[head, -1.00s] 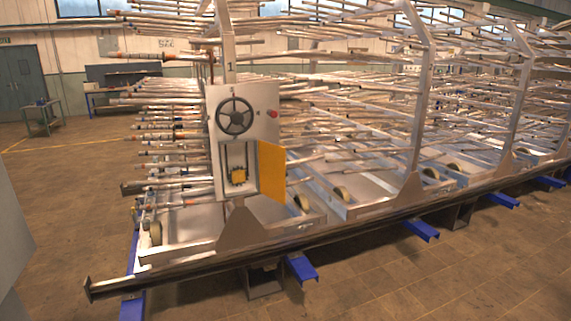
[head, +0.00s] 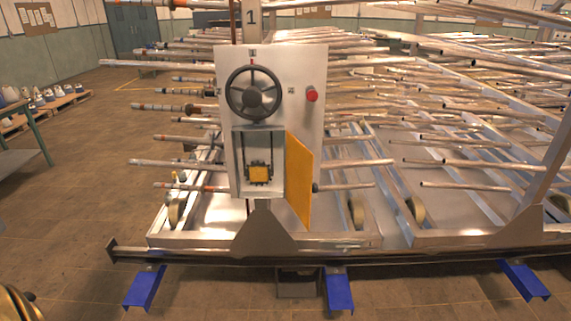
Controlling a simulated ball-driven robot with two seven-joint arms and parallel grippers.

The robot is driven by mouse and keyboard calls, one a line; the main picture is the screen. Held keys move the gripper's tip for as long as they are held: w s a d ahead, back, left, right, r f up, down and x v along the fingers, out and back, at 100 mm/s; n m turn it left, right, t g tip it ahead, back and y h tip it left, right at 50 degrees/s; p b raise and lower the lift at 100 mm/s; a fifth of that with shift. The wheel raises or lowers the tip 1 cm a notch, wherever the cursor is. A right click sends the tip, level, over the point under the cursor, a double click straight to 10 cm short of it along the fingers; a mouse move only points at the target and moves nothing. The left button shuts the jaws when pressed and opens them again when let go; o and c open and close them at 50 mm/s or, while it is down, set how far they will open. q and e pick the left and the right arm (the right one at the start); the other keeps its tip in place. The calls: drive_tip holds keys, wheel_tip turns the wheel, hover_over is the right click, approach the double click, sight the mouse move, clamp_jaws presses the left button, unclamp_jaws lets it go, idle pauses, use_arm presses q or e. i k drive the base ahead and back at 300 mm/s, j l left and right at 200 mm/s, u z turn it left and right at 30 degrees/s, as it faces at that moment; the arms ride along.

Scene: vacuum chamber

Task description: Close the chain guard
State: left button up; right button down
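The chain guard (head: 300,178) is a flat yellow door on the grey control panel (head: 308,68). It stands open, swung out from the right side of a recessed opening. Inside the opening (head: 242,150) sits a small yellow block (head: 259,174) on a dark toothed part. A dark handwheel (head: 253,92) is above the opening, and a red knob (head: 312,95) is to its right. Neither of my grippers is in view.
Long metal tubes (head: 450,185) stick out on both sides of the panel. A dark rail (head: 400,257) runs low across the front, with blue feet (head: 338,291) jutting forward. The brown floor in front is mostly clear. A grey table (head: 20,158) stands at the left.

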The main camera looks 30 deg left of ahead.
sight(300, 187)
drive_tip(key=i+l+u, duration=0.1)
drive_tip(key=i+u, duration=0.15)
drive_tip(key=u, duration=0.15)
drive_tip(key=i+l+u, duration=0.15)
drive_tip(key=u, duration=0.25)
drive_tip(key=i+l+u, duration=0.55)
drive_tip(key=u, duration=0.2)
